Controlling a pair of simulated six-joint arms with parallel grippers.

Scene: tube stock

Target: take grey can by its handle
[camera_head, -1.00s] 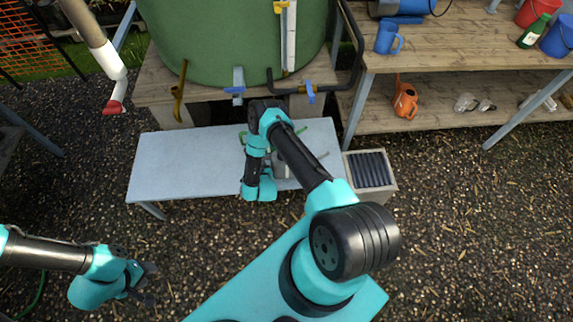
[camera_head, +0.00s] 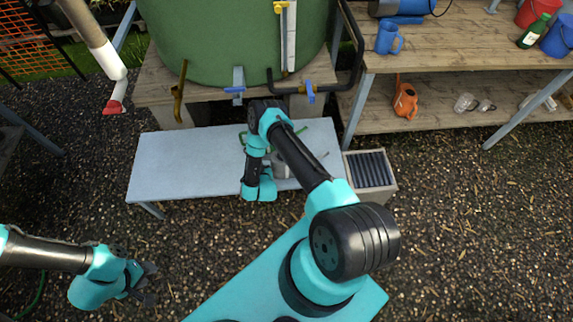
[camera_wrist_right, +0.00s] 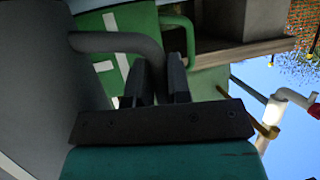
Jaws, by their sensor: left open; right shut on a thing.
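The grey can (camera_wrist_right: 45,90) fills the left of the right wrist view, very close. Its curved grey handle (camera_wrist_right: 115,42) runs from the can's side down between the fingers of my right gripper (camera_wrist_right: 158,62), which is shut on it. In the head view, a small grey part of the can (camera_head: 281,166) shows on the bench beside my right arm. That arm hides the rest and my right fingers. My left gripper (camera_head: 149,284) is open and empty above the gravel at lower left, far from the can.
A green can with white stripes (camera_wrist_right: 130,30) stands just behind the handle. The pale bench (camera_head: 190,165) is clear on its left half. A large green tank (camera_head: 225,45) with taps stands behind it. A grated box (camera_head: 370,172) sits to the right, beside wooden shelves (camera_head: 460,60).

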